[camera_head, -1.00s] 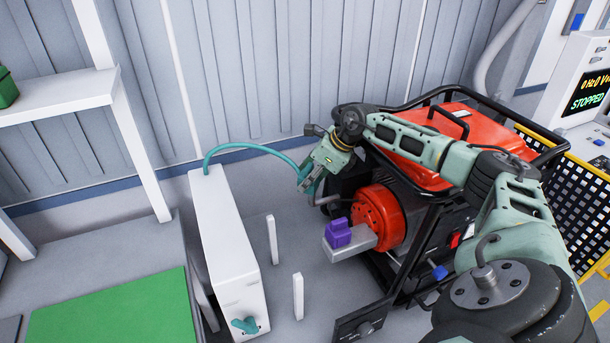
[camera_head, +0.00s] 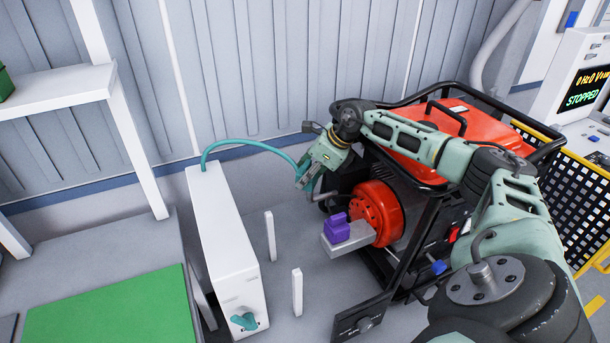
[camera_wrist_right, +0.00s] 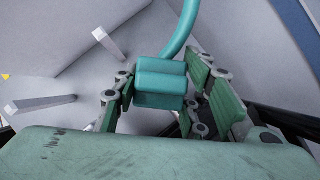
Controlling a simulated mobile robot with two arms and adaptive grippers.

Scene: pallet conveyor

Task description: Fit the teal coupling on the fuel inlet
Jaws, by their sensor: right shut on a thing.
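The teal coupling (camera_wrist_right: 160,84) is a ribbed block on the end of a teal hose (camera_head: 252,143) that arcs over from the tall white box (camera_head: 226,240). My right gripper (camera_head: 305,183) is shut on the coupling; in the right wrist view its fingers (camera_wrist_right: 168,100) lie on either side of it. The gripper is in the air left of the red and black generator (camera_head: 440,148), above the generator's red round housing (camera_head: 377,212). The fuel inlet cannot be made out; the arm and gripper cover part of the generator's near side. My left gripper is not in view.
A purple block (camera_head: 337,228) sits on a grey bar (camera_head: 345,245) sticking out of the red housing. Two white posts (camera_head: 270,236) stand between the box and generator. A teal handle (camera_head: 244,321) is on the box's front. A console (camera_head: 582,90) reads STOPPED.

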